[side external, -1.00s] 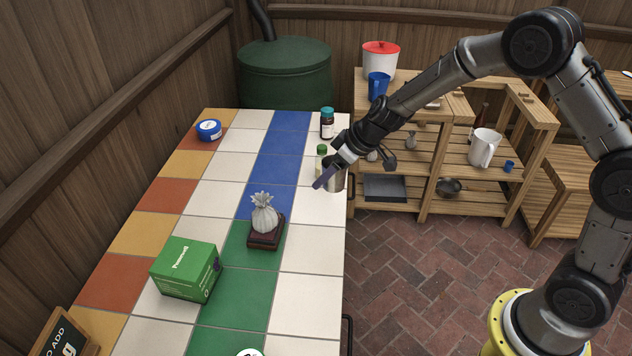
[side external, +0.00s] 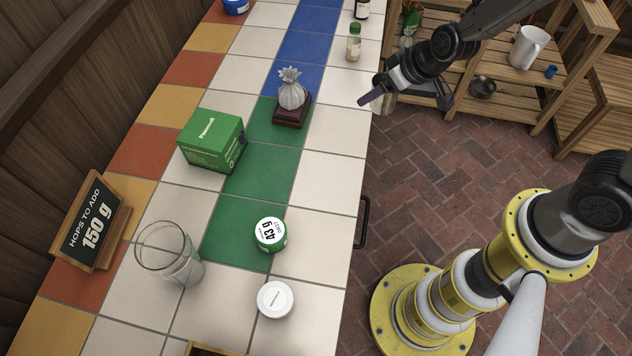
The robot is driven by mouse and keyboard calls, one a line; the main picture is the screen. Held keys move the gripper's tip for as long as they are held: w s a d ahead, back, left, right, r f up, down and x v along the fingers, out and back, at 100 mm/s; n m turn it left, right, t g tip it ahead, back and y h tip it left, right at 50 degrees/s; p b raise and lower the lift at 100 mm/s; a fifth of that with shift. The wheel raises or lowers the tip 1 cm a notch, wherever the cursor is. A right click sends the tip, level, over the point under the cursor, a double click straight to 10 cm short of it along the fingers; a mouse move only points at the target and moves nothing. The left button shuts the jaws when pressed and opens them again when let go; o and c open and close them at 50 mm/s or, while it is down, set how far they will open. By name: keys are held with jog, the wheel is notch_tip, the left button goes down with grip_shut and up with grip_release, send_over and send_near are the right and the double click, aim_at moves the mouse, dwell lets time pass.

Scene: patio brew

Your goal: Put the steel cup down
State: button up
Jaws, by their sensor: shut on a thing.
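The steel cup (side external: 381,104) is a small grey metal cup. It shows at the right edge of the tiled counter (side external: 335,170), partly covered by my gripper's fingers. My gripper (side external: 374,94) is shut on the cup, right of the pineapple figurine and nearer the camera than the green-capped bottle. Whether the cup's base touches the counter cannot be told from this view.
A pineapple figurine (side external: 291,98), a green box (side external: 212,140), a green-capped bottle (side external: 354,43), a glass jar (side external: 168,252) and two round tins (side external: 270,233) (side external: 275,299) stand on the counter. A "150 g" sign (side external: 90,225) stands left. White tiles along the right side are clear.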

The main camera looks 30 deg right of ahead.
jog(key=s+a+r+n+g+y, duration=0.1)
jog(key=s+a+n, duration=0.2)
jog(key=s+a, duration=0.35)
jog(key=s+a+r+n+y, duration=0.1)
jog(key=s+a+n+y, duration=0.1)
jog(key=s+a, duration=0.45)
jog(key=w+a+f, duration=0.2)
jog(key=w+f, duration=0.1)
jog(key=w+a+f, duration=0.2)
jog(key=w+f, duration=0.1)
jog(key=w+a+f, duration=0.2)
jog(key=w+f, duration=0.1)
jog(key=shift+w+a+f, duration=0.1)
jog(key=shift+w+f, duration=0.1)
jog(key=shift+w, duration=0.2)
jog(key=shift+w+f, duration=0.1)
jog(key=shift+f, duration=1.5)
jog(key=shift+f, duration=0.1)
jog(key=o, duration=1.3)
